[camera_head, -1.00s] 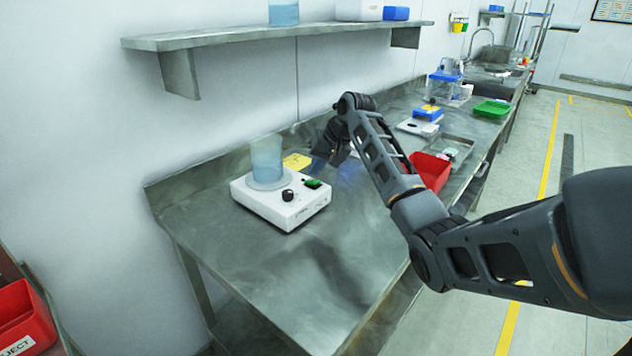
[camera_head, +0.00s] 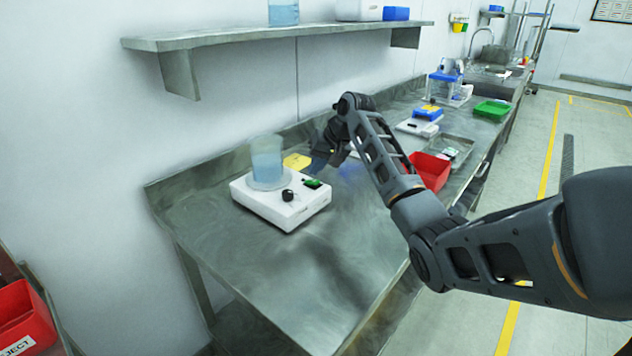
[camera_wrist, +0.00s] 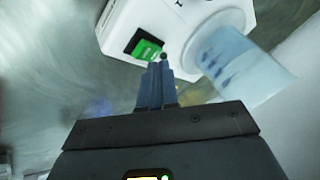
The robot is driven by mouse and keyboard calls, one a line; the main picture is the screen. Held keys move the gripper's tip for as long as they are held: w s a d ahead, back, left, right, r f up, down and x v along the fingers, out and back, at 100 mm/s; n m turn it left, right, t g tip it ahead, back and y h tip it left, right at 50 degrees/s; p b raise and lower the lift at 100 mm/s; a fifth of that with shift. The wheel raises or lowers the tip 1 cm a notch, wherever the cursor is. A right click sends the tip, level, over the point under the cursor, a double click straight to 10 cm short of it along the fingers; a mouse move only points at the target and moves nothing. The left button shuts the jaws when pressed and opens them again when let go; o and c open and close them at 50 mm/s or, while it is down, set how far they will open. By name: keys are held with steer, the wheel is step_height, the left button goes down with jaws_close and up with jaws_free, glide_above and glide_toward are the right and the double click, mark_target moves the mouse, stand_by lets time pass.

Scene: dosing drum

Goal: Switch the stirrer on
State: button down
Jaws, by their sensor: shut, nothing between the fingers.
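The white stirrer (camera_head: 282,208) stands on the steel bench, with a beaker of pale blue liquid (camera_head: 266,165) on its top plate. A black knob (camera_head: 287,195) and a green rocker switch (camera_head: 312,184) sit on its right part. In the wrist view the green switch (camera_wrist: 146,50) lies in a dark frame on the white housing, and the beaker (camera_wrist: 240,62) is to its right. My gripper (camera_wrist: 158,70) is shut and empty, its fingertips close to the housing edge beside the switch. I cannot tell whether they touch.
A yellow item (camera_head: 297,161) lies behind the stirrer. A red bin (camera_head: 430,171) and a steel tray (camera_head: 455,148) are farther right on the bench. A wall shelf (camera_head: 280,36) runs above. The bench front is clear.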

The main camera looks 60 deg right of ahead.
mark_target(313, 180)
steer(key=shift+f, duration=0.1)
steer(key=shift+s+f, duration=0.15)
steer(key=shift+f, duration=0.15)
steer(key=shift+s+f, duration=0.1)
steer(key=shift+f, duration=0.35)
stand_by(0.8)
steer(key=shift+r+p, duration=0.15)
steer(key=shift+p, duration=0.15)
steer(key=shift+w+r+p, duration=0.2)
steer(key=shift+r+p, duration=0.55)
steer(key=shift+w+r+p, duration=0.15)
steer(key=shift+r+p, duration=0.3)
steer(key=shift+r, duration=0.15)
steer(key=shift+w+r+p, duration=0.15)
steer(key=shift+r+p, duration=0.25)
steer(key=shift+r, duration=0.15)
steer(key=shift+w+d+r, duration=0.1)
steer(key=shift+w+r, duration=0.1)
steer(key=shift+r, duration=0.45)
steer(key=shift+w+d+r, duration=0.1)
steer(key=shift+w+r, duration=0.05)
steer(key=shift+r, duration=0.45)
